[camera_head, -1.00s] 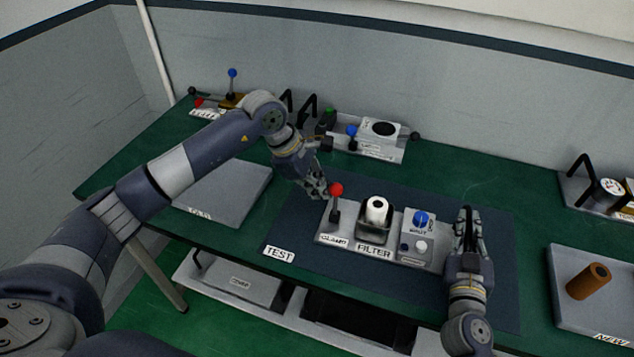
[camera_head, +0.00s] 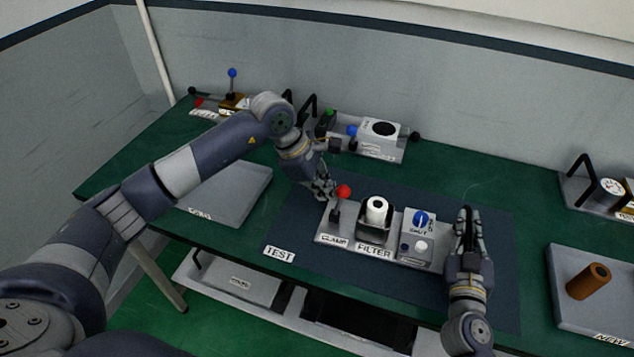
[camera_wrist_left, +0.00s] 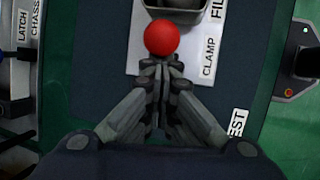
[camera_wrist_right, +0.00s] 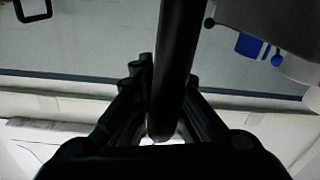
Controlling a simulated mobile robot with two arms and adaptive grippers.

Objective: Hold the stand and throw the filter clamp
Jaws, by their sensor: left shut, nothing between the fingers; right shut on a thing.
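The grey stand (camera_head: 325,226) sits on the dark mat, with a CLAMP label, a FILTER holder and a switch box. The filter clamp is a lever with a red ball knob (camera_head: 344,191), leaning a little right at the stand's left end. The ball also shows in the left wrist view (camera_wrist_left: 161,38). My left gripper (camera_head: 328,190) is shut and empty, its fingertips right beside the ball, seemingly against the lever. My right gripper (camera_head: 467,222) is shut on a black bar (camera_wrist_right: 176,60), apparently the handle at the stand's right end. A white filter (camera_head: 376,208) sits in the holder.
A grey tray (camera_head: 235,190) lies left of the mat. An orange cylinder (camera_head: 589,281) lies on a tray at right. Other units with levers and handles stand along the table's back.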

